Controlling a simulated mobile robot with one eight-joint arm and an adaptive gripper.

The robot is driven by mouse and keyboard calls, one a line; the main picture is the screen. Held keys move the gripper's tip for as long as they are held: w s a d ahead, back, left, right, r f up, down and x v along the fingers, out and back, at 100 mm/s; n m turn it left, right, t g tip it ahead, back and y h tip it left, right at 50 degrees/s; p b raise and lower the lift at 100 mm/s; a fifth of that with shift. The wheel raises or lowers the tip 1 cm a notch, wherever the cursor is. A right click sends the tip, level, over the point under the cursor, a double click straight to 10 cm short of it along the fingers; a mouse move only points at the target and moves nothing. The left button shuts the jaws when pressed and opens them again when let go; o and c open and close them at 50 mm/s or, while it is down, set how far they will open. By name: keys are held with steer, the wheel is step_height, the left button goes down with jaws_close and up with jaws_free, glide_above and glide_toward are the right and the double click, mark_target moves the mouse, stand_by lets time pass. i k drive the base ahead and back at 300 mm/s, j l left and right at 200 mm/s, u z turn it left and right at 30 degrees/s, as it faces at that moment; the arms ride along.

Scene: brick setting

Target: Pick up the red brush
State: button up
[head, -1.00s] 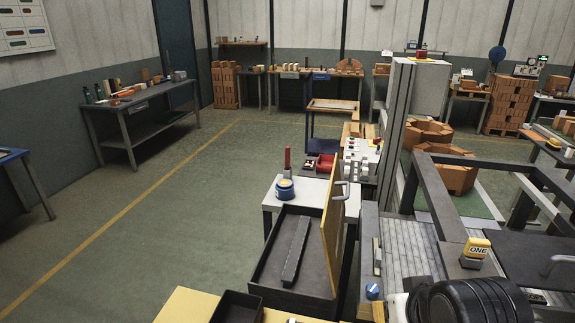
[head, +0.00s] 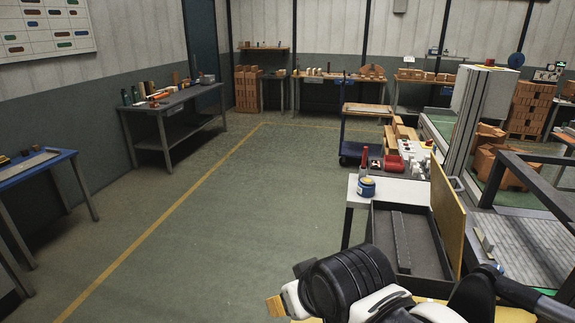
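A slim upright red thing (head: 364,160), which looks like the red brush, stands at the far end of the small grey-white table (head: 409,191) right of the picture's middle. It rises just behind or out of a blue tin (head: 366,187); I cannot tell which. Its lower part is hidden by the tin. My black and white arm fills the bottom middle, in front of and below that table. My gripper's fingertips cannot be made out. The arm is well apart from the red thing.
A dark open toolbox (head: 382,232) with a raised tan lid (head: 447,222) lies just in front of the tin. A red bin (head: 393,164) is behind. A grey workbench (head: 160,107) and a blue-topped table (head: 35,170) stand left. The green floor (head: 235,210) between is clear.

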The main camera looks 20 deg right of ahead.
mark_target(364, 163)
steer(key=i+j+z, duration=0.1)
steer(key=i+j, duration=0.6)
steer(key=i+j+z, duration=0.1)
steer(key=i+j, duration=0.55)
steer(key=j, duration=0.15)
steer(key=i+l+z, duration=0.35)
steer(key=i+z, duration=0.15)
steer(key=i+l+z, duration=0.1)
steer(key=i+z, duration=0.35)
steer(key=i, duration=0.3)
steer(key=i+j+z, duration=0.1)
steer(key=i+z, duration=0.4)
steer(key=i+l+u, duration=0.2)
steer(key=i+l, duration=0.45)
steer(key=i, duration=0.15)
